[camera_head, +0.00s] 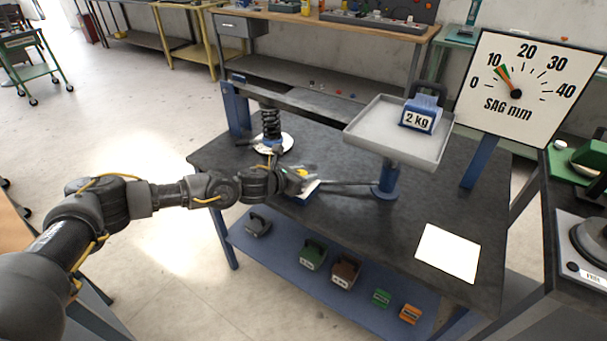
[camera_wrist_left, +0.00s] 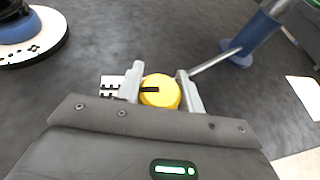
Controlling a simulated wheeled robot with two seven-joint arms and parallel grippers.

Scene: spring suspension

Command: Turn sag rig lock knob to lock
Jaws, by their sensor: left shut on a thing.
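The yellow lock knob (camera_wrist_left: 160,92) with a dark pointer bar sits between the two fingers of my left gripper (camera_wrist_left: 163,90) in the left wrist view. The pointer bar lies roughly level, toward the left of the picture. The fingers are shut on the knob. A white label with dark marks (camera_wrist_left: 112,86) shows just left of the knob, partly hidden by a finger. In the head view my left gripper (camera_head: 298,178) is at the rig on the dark table, and the knob is mostly hidden there. My right gripper is in neither view.
A grey tray (camera_head: 390,140) on a blue post holds a blue 2 kg weight (camera_head: 420,114). Several weights lie on the lower shelf (camera_head: 300,285).

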